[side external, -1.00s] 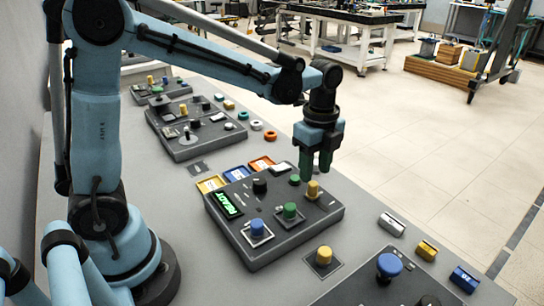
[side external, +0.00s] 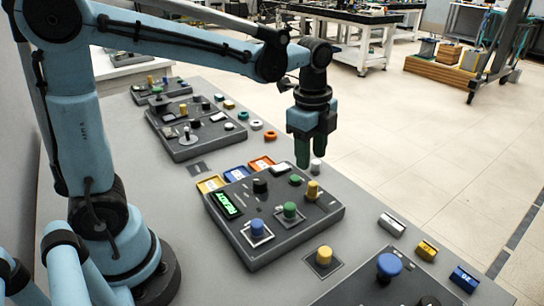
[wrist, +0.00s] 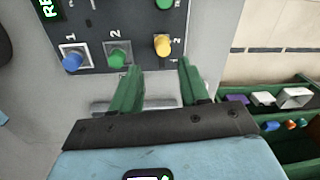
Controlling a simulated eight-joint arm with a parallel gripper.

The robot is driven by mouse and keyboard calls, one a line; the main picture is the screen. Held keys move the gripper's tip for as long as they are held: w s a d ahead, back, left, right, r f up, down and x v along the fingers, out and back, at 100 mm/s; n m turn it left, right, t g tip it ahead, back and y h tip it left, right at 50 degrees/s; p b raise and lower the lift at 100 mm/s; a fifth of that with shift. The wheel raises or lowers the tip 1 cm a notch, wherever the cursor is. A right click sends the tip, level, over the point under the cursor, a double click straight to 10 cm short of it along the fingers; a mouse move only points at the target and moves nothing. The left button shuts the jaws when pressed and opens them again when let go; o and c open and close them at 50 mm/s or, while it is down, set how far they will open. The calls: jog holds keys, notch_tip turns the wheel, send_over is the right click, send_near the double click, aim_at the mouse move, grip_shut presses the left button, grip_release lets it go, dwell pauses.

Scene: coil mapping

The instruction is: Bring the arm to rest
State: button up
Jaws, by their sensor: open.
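My gripper (side external: 303,165) hangs from the wrist above the far edge of the dark control panel (side external: 268,250), fingers pointing down. In the wrist view my gripper (wrist: 158,75) shows two green fingers spread apart with nothing between them. The panel has a blue knob (side external: 257,227), a green knob (side external: 290,210), a yellow knob (side external: 313,188) and a lit green display (side external: 228,205). In the wrist view the blue knob (wrist: 72,61), green knob (wrist: 117,58) and yellow knob (wrist: 162,44) lie beyond the fingers.
Yellow, blue and orange trays line the panel's far-left side. A yellow button (side external: 324,256) and a blue button (side external: 389,264) are nearer the camera. Green bins (wrist: 290,130) lie at the wrist view's right.

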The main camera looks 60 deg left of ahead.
jog(key=s+a+n+t, duration=0.3)
jog(key=s+n+t, duration=0.3)
jog(key=n, duration=1)
jog(key=s, duration=0.3)
jog(key=shift+s+f, duration=0.15)
dwell(0.8)
jog(key=c, duration=0.4)
jog(key=shift+w+a+r, duration=0.1)
jog(key=shift+w+r, duration=0.2)
jog(key=shift+w, duration=0.15)
grip_shut()
jog(key=shift+w+a+f+g, duration=0.8)
jog(key=shift+w+a+g, duration=0.7)
jog(key=shift+w+g, duration=2.7)
jog(key=shift+t, duration=0.8)
jog(key=shift+w+f, duration=0.25)
jog(key=shift+f, duration=0.75)
jog(key=shift+w+f, duration=0.25)
jog(key=shift+f, duration=0.8)
jog(key=shift+w+f, duration=0.25)
jog(key=shift+f, duration=0.75)
